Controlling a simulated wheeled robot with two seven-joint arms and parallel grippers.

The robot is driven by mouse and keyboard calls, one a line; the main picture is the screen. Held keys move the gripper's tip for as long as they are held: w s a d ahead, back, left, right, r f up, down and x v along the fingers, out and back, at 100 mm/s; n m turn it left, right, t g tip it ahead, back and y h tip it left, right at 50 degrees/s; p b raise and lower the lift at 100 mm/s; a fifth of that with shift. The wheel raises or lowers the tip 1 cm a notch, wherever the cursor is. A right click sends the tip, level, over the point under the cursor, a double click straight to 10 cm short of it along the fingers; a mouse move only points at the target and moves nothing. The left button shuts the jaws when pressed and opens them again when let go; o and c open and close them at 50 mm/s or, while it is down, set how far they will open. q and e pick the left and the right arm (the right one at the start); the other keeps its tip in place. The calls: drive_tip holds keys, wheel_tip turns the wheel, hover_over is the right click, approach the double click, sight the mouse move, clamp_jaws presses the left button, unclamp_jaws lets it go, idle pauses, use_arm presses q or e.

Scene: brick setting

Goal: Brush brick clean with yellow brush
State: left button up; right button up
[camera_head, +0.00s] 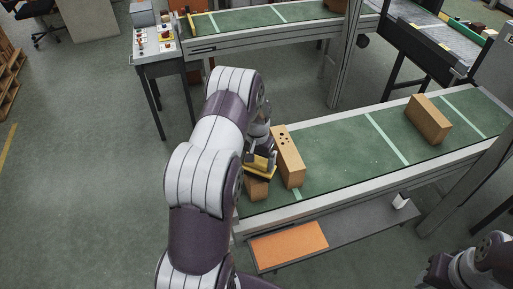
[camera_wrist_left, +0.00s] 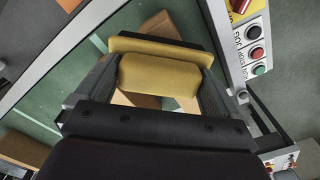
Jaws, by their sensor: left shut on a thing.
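My left gripper (camera_head: 262,158) is shut on a yellow brush (camera_head: 258,164) at the near left end of the green conveyor. In the left wrist view the brush's yellow handle (camera_wrist_left: 158,75) sits between the two dark fingers. A tan brick (camera_head: 256,189) lies just below the brush, partly covered by it and the gripper; I cannot tell whether the bristles touch it. A second brick (camera_head: 289,156) with holes at one end lies right beside it. A third brick (camera_head: 428,119) lies farther right on the belt. Part of my right arm shows at the bottom right, its jaws unclear (camera_head: 438,272).
The green conveyor (camera_head: 350,150) has clear belt between the bricks. A lower shelf with an orange panel (camera_head: 288,247) and a small white-and-black item (camera_head: 401,200) is in front. A control box (camera_head: 155,42) stands at the back left, beside another conveyor (camera_head: 245,20).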

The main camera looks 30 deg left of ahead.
use_arm(q)
drive_tip(key=shift+w+a+r+p, duration=0.15)
drive_tip(key=shift+r+p, duration=0.25)
drive_tip(key=shift+r, duration=0.2)
drive_tip(key=shift+w+a+r+p, duration=0.15)
drive_tip(key=shift+r+p, duration=0.2)
drive_tip(key=shift+r, duration=0.25)
drive_tip(key=shift+s+r, duration=0.1)
drive_tip(key=shift+r, duration=0.25)
drive_tip(key=shift+s+d+r+p, duration=0.1)
drive_tip(key=shift+d+r+p, duration=0.1)
drive_tip(key=shift+r+p, duration=0.9)
drive_tip(key=shift+a+r, duration=0.1)
drive_tip(key=shift+r, duration=0.25)
use_arm(e)
drive_tip(key=r, duration=0.1)
drive_tip(key=a+r, duration=0.1)
drive_tip(key=r, duration=0.2)
drive_tip(key=shift+a+r, duration=0.1)
drive_tip(key=shift+a, duration=0.15)
use_arm(q)
drive_tip(key=shift+f, duration=0.1)
use_arm(e)
drive_tip(key=shift+d, duration=0.1)
